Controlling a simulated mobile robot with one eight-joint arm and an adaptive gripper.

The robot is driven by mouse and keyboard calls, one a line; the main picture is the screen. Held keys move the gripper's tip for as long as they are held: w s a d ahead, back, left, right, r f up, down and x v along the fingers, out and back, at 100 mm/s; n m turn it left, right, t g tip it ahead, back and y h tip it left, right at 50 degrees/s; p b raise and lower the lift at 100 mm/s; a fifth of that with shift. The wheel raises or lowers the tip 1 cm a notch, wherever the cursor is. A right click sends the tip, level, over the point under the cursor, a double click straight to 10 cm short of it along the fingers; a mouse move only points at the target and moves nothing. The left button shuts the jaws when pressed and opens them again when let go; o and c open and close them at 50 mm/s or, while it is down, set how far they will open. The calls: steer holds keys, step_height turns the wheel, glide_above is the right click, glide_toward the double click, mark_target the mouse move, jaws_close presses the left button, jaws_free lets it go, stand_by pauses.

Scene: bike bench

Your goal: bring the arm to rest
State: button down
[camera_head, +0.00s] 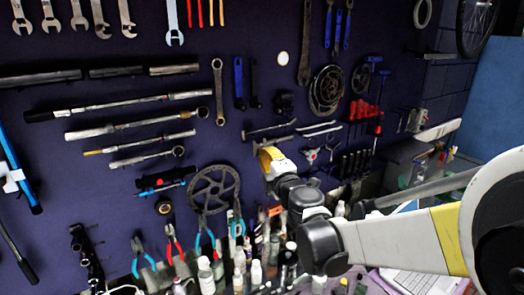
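My arm (395,243) reaches in from the right edge, with a white link, a yellow band and black joints. It bends at a black joint (320,247) near the lower middle and goes on up and left to a white and yellow part (272,162) in front of the tool wall. No gripper fingers can be made out, so whether my gripper is open or shut does not show. I cannot tell whether the far end of the arm touches the wall.
A dark tool wall (130,60) carries wrenches, ratchets and a chainring (213,189). Pliers (173,244) hang low on it. A blue panel (495,95) stands at the right.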

steer(key=s+d+f+m+g+h+b, duration=0.1)
steer(key=s+d+f+m+h+b, duration=0.5)
steer(key=d, duration=0.5)
steer(key=s+d+f+m+g+h+b, duration=0.1)
steer(key=s+d+f+m+h+b, duration=0.3)
steer(key=s+d+m, duration=0.6)
steer(key=s+f+m+g+y+b, duration=0.3)
steer(key=s+f+m+g+b, duration=0.3)
steer(key=s+f, duration=1.2)
step_height(320, 180, down, 3)
steer(key=shift+s+f+g+y+b, duration=0.1)
steer(key=shift+s+g+y+b, duration=0.2)
steer(key=shift+g+b, duration=0.8)
steer(key=shift+w+d+t, duration=0.1)
steer(key=shift+t, duration=0.2)
